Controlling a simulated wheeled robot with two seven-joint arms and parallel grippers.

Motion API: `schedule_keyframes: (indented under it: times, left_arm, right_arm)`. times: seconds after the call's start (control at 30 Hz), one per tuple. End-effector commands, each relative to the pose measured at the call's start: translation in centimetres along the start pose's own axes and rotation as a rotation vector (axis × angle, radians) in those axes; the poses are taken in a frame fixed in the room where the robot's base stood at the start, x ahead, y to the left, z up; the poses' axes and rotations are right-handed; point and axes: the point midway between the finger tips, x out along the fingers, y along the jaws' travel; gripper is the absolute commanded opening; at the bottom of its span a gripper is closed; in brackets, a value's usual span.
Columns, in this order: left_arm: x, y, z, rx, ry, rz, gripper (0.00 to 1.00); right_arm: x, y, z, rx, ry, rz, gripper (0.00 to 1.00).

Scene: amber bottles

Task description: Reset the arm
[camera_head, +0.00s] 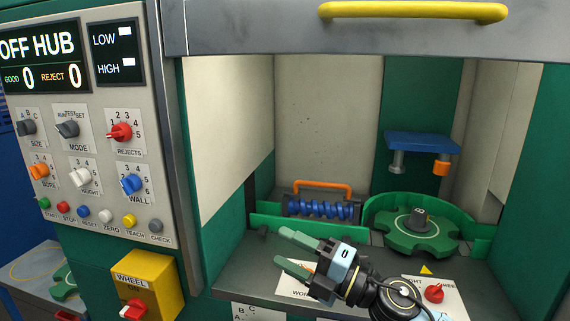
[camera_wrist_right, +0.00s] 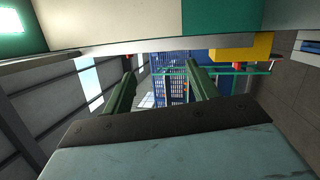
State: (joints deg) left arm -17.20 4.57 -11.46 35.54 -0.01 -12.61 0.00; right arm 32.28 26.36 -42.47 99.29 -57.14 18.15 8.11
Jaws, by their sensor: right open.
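My right gripper (camera_head: 287,252) is in front of the open bay of the machine in the head view, above its front ledge. Its two green fingers point to the left and are apart, with nothing between them. The right wrist view shows the same fingers (camera_wrist_right: 160,80) spread and empty. My right arm comes in from the bottom right. My left gripper is not in view.
A panel of knobs (camera_head: 80,150) and a yellow wheel switch box (camera_head: 155,283) stand left. Inside the bay are a green star wheel (camera_head: 390,238), a blue screw (camera_head: 318,209) and a blue bracket (camera_head: 422,143). A red knob (camera_head: 434,293) sits on the ledge. A yellow handle (camera_head: 412,11) is above.

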Motion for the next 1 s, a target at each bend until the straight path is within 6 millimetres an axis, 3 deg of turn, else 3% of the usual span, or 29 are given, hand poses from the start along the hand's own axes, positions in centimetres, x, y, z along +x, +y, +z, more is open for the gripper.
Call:
schedule_keyframes:
  times: [0.17, 0.3, 0.43, 0.6, 0.7, 1.0]
  left_arm:
    - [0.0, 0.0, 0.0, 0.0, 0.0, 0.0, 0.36]
    - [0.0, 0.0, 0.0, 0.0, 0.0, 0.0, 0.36]
    - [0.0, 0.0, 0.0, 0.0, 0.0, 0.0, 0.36]
    - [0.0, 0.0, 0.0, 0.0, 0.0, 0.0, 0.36]
    - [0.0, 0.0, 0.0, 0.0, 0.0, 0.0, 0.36]
    - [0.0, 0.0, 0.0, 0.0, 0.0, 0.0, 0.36]
  right_arm:
    - [-4.0, 0.0, 2.2, 0.352, -0.405, 0.171, 0.58]
    - [-9.7, -3.0, 3.6, 0.636, -0.739, 0.201, 0.58]
    - [-16.2, -7.5, 2.8, 0.899, -1.046, 0.154, 0.58]
    - [-24.7, -13.2, -2.1, 1.214, -1.399, -0.002, 0.58]
    - [-28.3, -15.1, -5.6, 1.349, -1.541, -0.105, 0.58]
    - [-35.1, -17.1, -14.9, 1.61, -1.798, -0.384, 0.58]
